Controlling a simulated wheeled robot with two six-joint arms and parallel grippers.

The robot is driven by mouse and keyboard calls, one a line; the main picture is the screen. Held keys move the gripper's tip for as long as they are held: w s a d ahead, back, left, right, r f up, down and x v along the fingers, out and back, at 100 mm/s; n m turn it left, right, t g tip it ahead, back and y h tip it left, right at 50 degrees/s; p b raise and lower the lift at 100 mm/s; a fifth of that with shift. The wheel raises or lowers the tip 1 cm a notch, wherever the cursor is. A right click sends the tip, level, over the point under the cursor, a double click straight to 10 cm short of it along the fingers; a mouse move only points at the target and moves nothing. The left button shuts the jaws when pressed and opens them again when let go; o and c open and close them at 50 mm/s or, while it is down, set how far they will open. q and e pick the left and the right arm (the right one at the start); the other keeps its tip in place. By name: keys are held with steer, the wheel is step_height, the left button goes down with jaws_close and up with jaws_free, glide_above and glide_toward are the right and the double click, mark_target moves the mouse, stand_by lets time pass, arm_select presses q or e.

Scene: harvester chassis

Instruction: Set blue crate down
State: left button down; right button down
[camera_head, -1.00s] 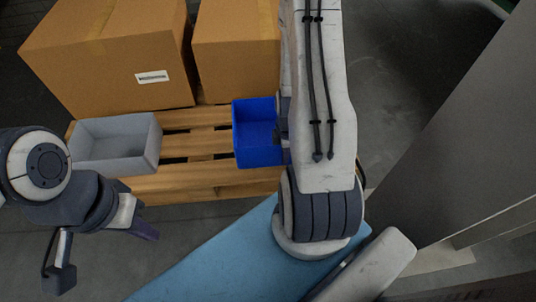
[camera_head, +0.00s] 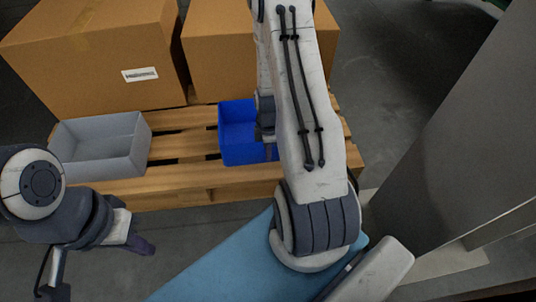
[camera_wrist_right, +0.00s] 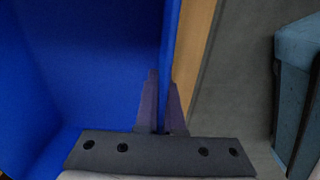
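The blue crate (camera_head: 232,150) is at the front of the wooden pallet (camera_head: 190,184), right of a grey crate, and looks upright. I cannot tell whether its bottom rests on the slats. In the right wrist view, the blue crate's wall (camera_wrist_right: 95,55) runs between the two fingers of my right gripper (camera_wrist_right: 165,105), which are close against both sides of it. In the head view my right arm hides the crate's right side and most of that gripper. My left gripper (camera_head: 95,269) is open and empty, in front of the pallet at lower left.
The grey crate (camera_head: 101,160) sits on the pallet's left part. Two cardboard boxes (camera_head: 95,60) stand behind the crates. A grey panel (camera_head: 450,130) rises at the right. A bare slat gap lies between the crates.

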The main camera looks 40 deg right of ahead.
steer(key=c, duration=1.5)
jaws_free()
steer(key=shift+f, duration=0.1)
steer(key=o, duration=0.5)
steer(key=shift+c, duration=0.2)
